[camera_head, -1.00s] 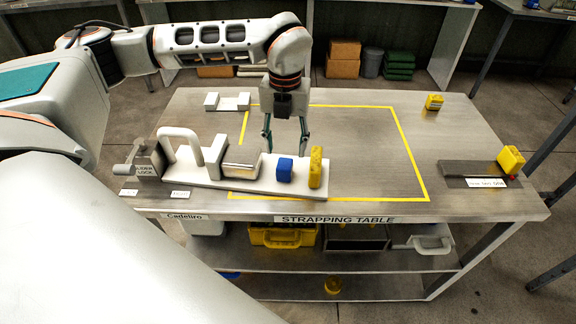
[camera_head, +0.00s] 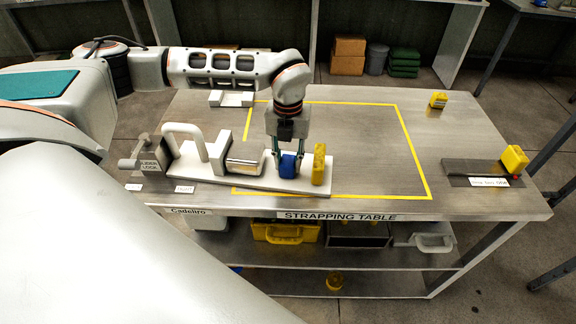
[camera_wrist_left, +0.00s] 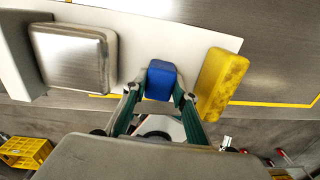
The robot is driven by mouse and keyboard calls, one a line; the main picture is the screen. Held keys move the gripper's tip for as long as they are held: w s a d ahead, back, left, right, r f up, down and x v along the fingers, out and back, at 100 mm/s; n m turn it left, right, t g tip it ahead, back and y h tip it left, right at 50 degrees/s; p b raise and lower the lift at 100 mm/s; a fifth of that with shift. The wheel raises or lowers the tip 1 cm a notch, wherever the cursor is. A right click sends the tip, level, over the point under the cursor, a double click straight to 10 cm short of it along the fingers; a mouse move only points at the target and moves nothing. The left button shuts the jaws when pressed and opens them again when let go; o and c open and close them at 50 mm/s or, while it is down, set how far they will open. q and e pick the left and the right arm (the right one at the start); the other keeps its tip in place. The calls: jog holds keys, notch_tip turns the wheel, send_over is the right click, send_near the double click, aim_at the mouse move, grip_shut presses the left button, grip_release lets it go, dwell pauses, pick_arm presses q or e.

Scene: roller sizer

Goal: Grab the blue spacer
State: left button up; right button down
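The blue spacer (camera_head: 288,166) is a small block standing on the pale base plate (camera_head: 235,182) of the fixture, between the metal block (camera_head: 245,160) and an upright yellow block (camera_head: 319,165). My left gripper (camera_head: 288,158) points down over it, with one finger on each side. In the left wrist view the blue spacer (camera_wrist_left: 161,80) fills the space between the fingertips (camera_wrist_left: 160,88), which look closed against its sides. The spacer still appears to rest on the plate. My right gripper is out of view.
The yellow block (camera_wrist_left: 221,80) stands close beside the right finger in the wrist view. A white handle (camera_head: 186,135) and slider lock (camera_head: 150,160) are at the fixture's left. The table inside the yellow outline (camera_head: 414,150) is clear at the right.

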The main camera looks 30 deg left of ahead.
pick_arm(q)
jog(key=shift+c, duration=1)
jog(key=shift+r, duration=0.1)
